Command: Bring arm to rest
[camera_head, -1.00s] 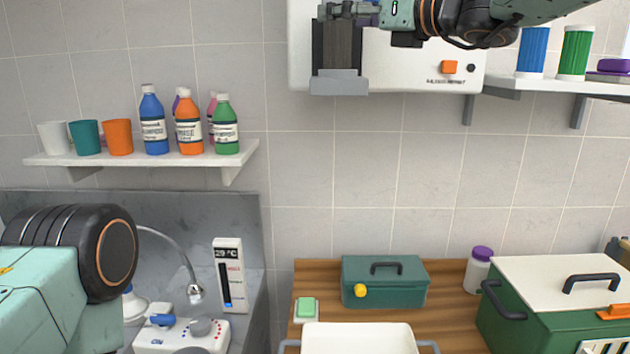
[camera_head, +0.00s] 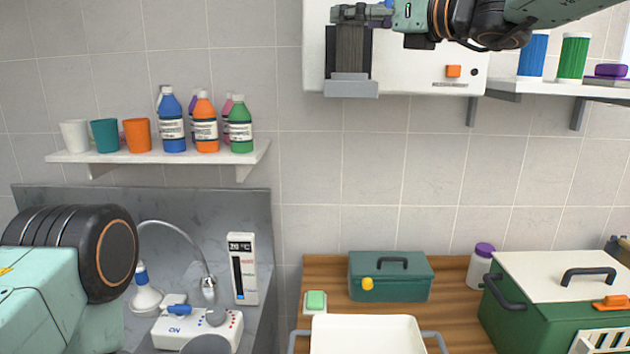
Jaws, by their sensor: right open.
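My right arm comes in from the top right corner. Its gripper (camera_head: 338,13) is at the top edge, in front of the white wall unit (camera_head: 415,75). The gripper is open, and I see nothing held in it. A dark upright block with a grey ledge (camera_head: 350,87) shows just below the gripper. I cannot tell whether they touch. Part of my left arm fills the lower left, and its gripper is out of view.
A wall shelf (camera_head: 155,157) holds cups and bottles at the left. Below it are a faucet (camera_head: 208,285) and a thermometer (camera_head: 242,268). A wooden counter (camera_head: 450,322) carries a white tray (camera_head: 365,335), a small green box (camera_head: 390,285) and a large green box (camera_head: 505,318).

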